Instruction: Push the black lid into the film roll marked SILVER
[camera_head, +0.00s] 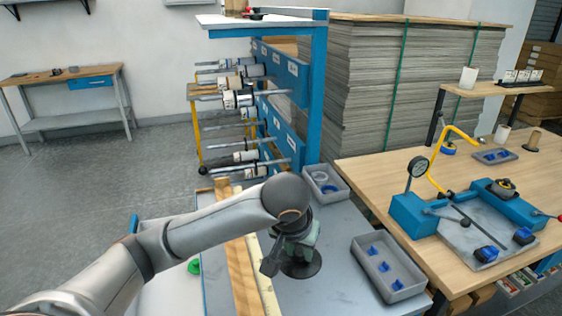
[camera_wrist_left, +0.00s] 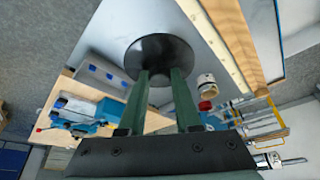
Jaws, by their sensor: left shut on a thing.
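My left gripper (camera_head: 297,248) reaches in from the left over the grey table. Its two green fingers, also clear in the left wrist view (camera_wrist_left: 160,95), are shut on the black lid (camera_head: 302,268). The lid is a round, wide black disc with a narrow neck between the fingertips; it shows in the left wrist view too (camera_wrist_left: 158,47). I cannot tell its exact height over the table. Several film rolls (camera_head: 240,99) sit on bars of the blue rack at the back. I cannot read which one is marked SILVER. My right gripper is out of view.
The blue rack (camera_head: 317,90) stands beyond the grey table (camera_head: 335,232). A wooden bench (camera_head: 380,168) with a blue fixture (camera_head: 412,215) is at right.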

